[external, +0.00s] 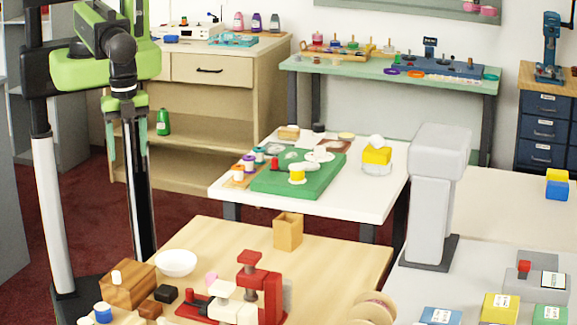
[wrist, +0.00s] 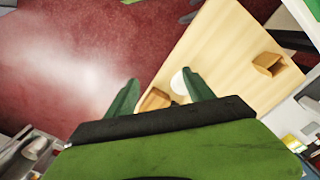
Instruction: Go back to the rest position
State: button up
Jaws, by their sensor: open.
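My gripper (external: 127,145) hangs pointing down at the left, beside my column and above the red floor. Its two green fingers are apart with nothing between them. In the wrist view my gripper (wrist: 160,86) shows the same two spread fingers. The wooden table (external: 340,262) is to the right of and lower than my gripper. A white bowl (external: 177,263), a brown wooden block (external: 128,285) and a tan open box (external: 288,231) stand on it. My gripper touches none of them.
A white table (external: 378,202) with a green tray (external: 262,185) stands behind the wooden one. A beige cabinet (external: 215,95) stands at the back left. A grey column-like device (external: 433,205) stands at the right. The red floor (wrist: 70,60) near my gripper is clear.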

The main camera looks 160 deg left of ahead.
jog(key=shift+w+f, duration=0.1)
notch_tip(320, 180, down, 10)
jog(key=b, duration=1)
